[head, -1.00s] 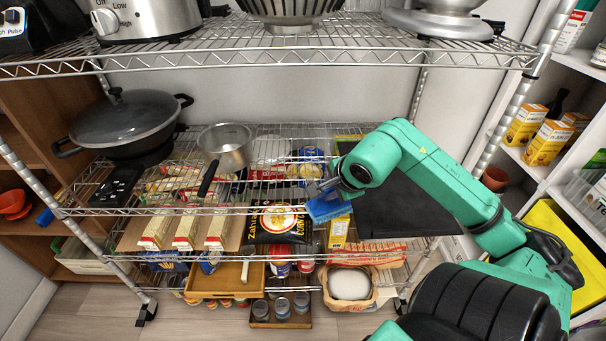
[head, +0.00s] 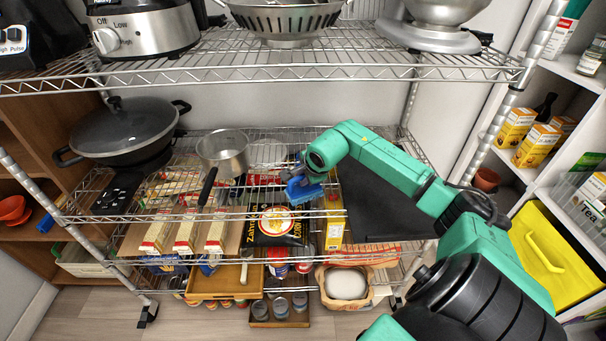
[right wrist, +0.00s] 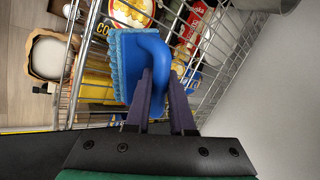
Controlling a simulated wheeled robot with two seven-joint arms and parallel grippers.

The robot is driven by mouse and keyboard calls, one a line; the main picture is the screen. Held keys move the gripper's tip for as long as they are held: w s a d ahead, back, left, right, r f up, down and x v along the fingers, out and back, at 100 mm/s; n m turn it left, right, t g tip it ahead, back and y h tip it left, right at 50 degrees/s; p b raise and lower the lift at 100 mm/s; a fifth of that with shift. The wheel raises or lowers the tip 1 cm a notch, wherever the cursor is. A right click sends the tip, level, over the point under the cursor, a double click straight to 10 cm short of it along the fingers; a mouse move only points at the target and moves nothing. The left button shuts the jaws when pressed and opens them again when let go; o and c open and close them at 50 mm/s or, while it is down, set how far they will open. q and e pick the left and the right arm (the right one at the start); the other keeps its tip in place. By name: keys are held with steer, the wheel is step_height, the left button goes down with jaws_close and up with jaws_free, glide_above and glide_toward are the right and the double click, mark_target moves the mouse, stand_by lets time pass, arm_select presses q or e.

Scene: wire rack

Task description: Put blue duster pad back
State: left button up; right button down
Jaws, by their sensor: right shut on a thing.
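The blue duster pad (head: 304,190) is in front of the wire rack's middle shelf in the head view, right of the saucepan. In the right wrist view the pad (right wrist: 126,62) shows a fuzzy face and a smooth curved blue handle (right wrist: 158,62). My right gripper (head: 300,176) is shut on this handle; its dark fingers (right wrist: 160,92) lie on both sides of it. The wire rack (head: 280,68) fills most of the head view. My left gripper is not in view.
A lidded black pan (head: 122,130) and a saucepan (head: 224,152) stand on the middle shelf. A black-and-yellow bag (head: 272,226) and several boxes sit below. A yellow bin (head: 548,256) stands at the right.

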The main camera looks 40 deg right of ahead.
steer(key=shift+f, duration=0.15)
steer(key=c, duration=0.8)
jaws_free()
steer(key=shift+r, duration=0.2)
steer(key=shift+s+r, duration=0.2)
steer(key=b+v, duration=0.2)
steer(key=v, duration=0.9)
steer(key=shift+s+r, duration=0.1)
steer(key=shift+r, duration=0.1)
steer(key=shift+a, duration=0.15)
